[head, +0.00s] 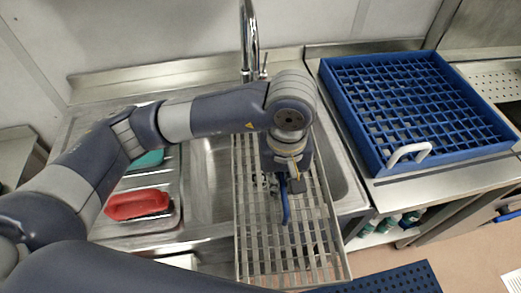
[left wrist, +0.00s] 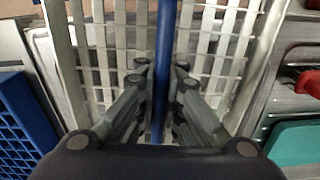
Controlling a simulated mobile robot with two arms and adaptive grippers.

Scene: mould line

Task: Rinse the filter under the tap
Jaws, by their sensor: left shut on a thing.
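The filter appears to be the long grey slatted panel (head: 262,245), lying across the right part of the sink and reaching past its front edge. My left gripper (head: 285,190) is above its middle, pointing down. It is shut on a blue bar (head: 285,212), which runs lengthwise over the slats. In the left wrist view the blue bar (left wrist: 165,65) passes between the fingers (left wrist: 158,100), with slats (left wrist: 112,50) on both sides. I cannot tell whether bar and panel are joined. The tap (head: 249,40) rises behind the sink; my arm hides the area below it. My right gripper is out of view.
A blue gridded rack (head: 372,145) with a white handle (head: 408,152) stands on the right counter. A red tray (head: 137,204) and a teal one (head: 150,159) lie on the left drainer. A blue perforated piece (head: 395,281) is at the bottom right. Bottles (head: 390,222) stand under the counter.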

